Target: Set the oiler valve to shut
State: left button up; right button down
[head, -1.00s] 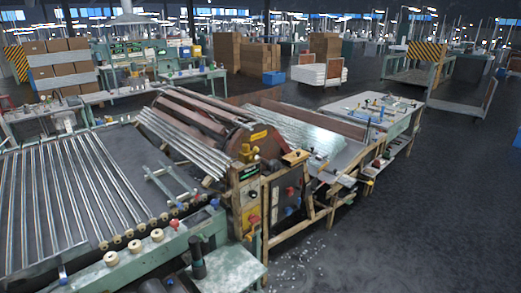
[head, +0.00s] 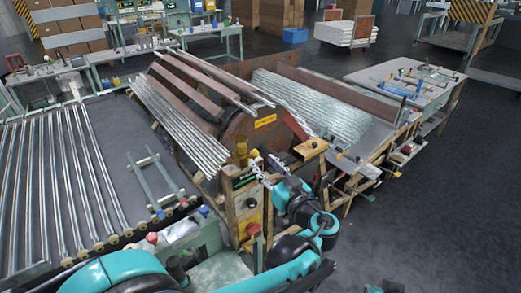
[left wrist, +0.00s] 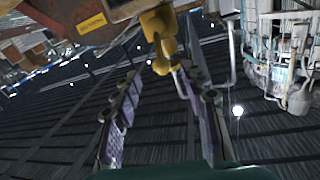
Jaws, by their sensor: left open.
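The oiler looks like a small yellow fitting (head: 241,151) on top of the wooden post at the front of the drum machine. In the left wrist view the yellow body (left wrist: 160,30) hangs in at the top middle, with a thin pale bent rod below it that may be its lever. My left gripper (head: 266,166) is open, just right of and in front of the fitting. In the left wrist view its two fingers (left wrist: 162,85) stand apart, with the fitting's lower end between the tips and nothing gripped. The valve's setting cannot be told.
The drum machine (head: 265,122) with a yellow label stands close behind the gripper. A control box (head: 249,205) is below it.

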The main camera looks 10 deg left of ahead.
aim_at(255, 152)
pick_arm(q)
jog(key=b+x, duration=0.1)
jog(key=x, duration=0.5)
jog(key=shift+s, duration=0.1)
grip_shut()
